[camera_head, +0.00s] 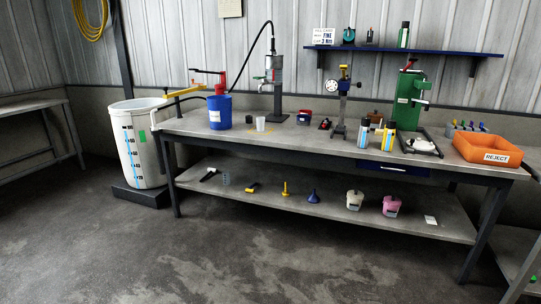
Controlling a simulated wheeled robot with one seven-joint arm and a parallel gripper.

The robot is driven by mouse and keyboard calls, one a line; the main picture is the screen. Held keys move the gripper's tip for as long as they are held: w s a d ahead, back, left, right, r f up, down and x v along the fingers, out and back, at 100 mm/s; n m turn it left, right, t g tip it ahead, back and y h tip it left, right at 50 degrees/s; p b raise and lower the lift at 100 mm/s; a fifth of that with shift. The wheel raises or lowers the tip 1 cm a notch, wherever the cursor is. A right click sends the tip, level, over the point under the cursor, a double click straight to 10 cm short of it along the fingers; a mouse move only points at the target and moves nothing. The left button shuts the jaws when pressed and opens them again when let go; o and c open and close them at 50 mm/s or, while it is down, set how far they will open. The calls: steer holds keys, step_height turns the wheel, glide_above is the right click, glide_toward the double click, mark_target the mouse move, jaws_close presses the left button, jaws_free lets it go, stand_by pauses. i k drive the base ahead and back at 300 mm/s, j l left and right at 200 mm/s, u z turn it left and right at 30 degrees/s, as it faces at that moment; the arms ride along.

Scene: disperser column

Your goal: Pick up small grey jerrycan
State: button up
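A small pale grey-white container (354,200) stands on the lower shelf (330,217) of the long workbench, right of its middle. It is the thing in view that looks most like a small grey jerrycan, but it is too small to be sure. It has a dark patch low on its front. A similar pink container (391,206) stands just to its right, with a small gap between them. My gripper is not in view.
The bench top (300,143) overhangs the shelf. A blue funnel (313,196) and a yellow tool (285,189) lie left of the container. A white card (430,220) lies right of the pink one. The concrete floor (230,255) in front is clear.

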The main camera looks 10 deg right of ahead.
mark_target(364, 133)
steer(key=i, duration=2.05)
steer(key=i+l, duration=0.15)
steer(key=i, duration=0.25)
steer(key=i+l+u, duration=0.15)
steer(key=i, duration=0.2)
steer(key=i+l, duration=0.15)
steer(key=i, duration=0.25)
steer(key=u, duration=0.05)
